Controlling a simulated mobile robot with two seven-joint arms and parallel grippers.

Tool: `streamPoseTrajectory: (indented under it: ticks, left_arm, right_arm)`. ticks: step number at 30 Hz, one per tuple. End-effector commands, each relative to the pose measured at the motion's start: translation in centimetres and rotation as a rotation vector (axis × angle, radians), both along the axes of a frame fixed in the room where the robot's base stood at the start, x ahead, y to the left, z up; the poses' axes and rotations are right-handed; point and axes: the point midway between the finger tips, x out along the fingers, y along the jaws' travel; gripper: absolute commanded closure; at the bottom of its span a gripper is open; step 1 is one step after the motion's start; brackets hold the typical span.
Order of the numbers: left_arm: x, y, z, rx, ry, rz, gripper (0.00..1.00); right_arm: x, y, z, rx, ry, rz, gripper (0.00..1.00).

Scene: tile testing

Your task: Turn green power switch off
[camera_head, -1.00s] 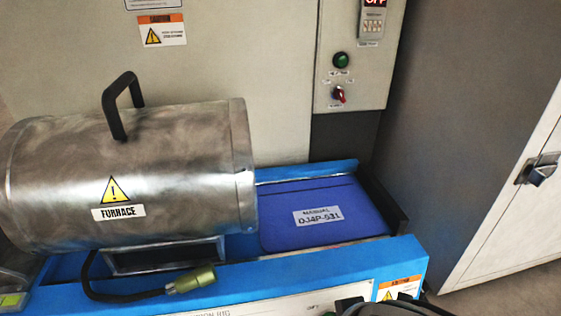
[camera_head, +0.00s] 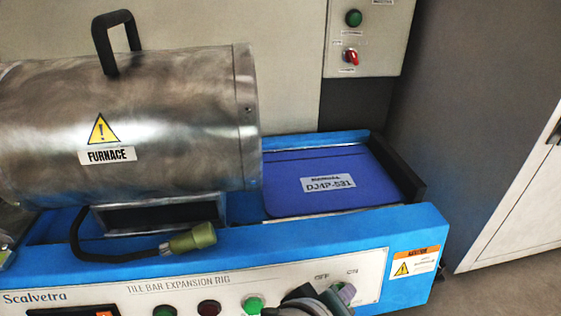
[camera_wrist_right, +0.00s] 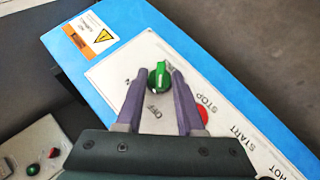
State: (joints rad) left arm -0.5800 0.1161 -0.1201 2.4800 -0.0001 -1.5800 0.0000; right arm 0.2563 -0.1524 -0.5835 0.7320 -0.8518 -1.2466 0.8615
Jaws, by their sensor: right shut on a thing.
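The green power switch (camera_wrist_right: 159,77) is a round knob with a raised grip on the rig's pale front panel (camera_wrist_right: 190,92), seen in the right wrist view. An OFF label is beside it; I cannot clearly read its setting. My right gripper (camera_wrist_right: 157,74) has its purple fingers on either side of the knob and is shut on it. In the head view my right gripper (camera_head: 340,294) is at the bottom edge, just below the OFF and ON labels, and hides the switch. My left gripper is not in view.
The furnace (camera_head: 150,125) rests on the blue rig (camera_head: 330,235), with a loose cable plug (camera_head: 192,239) in front. A blue manual (camera_head: 330,195) lies to its right. A red STOP button (camera_wrist_right: 201,122) sits near the switch. A wall box (camera_head: 390,45) carries a red selector (camera_head: 351,57).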

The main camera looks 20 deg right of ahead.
Motion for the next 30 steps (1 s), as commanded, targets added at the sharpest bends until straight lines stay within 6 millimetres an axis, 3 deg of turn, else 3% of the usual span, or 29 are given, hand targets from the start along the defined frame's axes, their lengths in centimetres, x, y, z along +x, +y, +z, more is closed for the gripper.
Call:
streamPoseTrajectory:
  ticks: [19, 20, 21, 30]
  left_arm:
    - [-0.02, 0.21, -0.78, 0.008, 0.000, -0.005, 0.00]
    - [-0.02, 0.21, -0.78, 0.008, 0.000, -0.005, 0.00]
    - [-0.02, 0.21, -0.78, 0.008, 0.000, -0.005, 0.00]
    - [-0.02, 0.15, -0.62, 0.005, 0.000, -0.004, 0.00]
  right_arm:
    - [0.01, 0.08, -0.12, -0.048, 0.013, 0.014, 1.00]
    - [0.01, 0.08, -0.12, -0.048, 0.013, 0.014, 0.62]
    - [0.01, 0.08, -0.12, -0.048, 0.013, 0.014, 0.57]
    - [0.02, -0.02, 0.04, -0.049, 0.012, 0.012, 0.56]
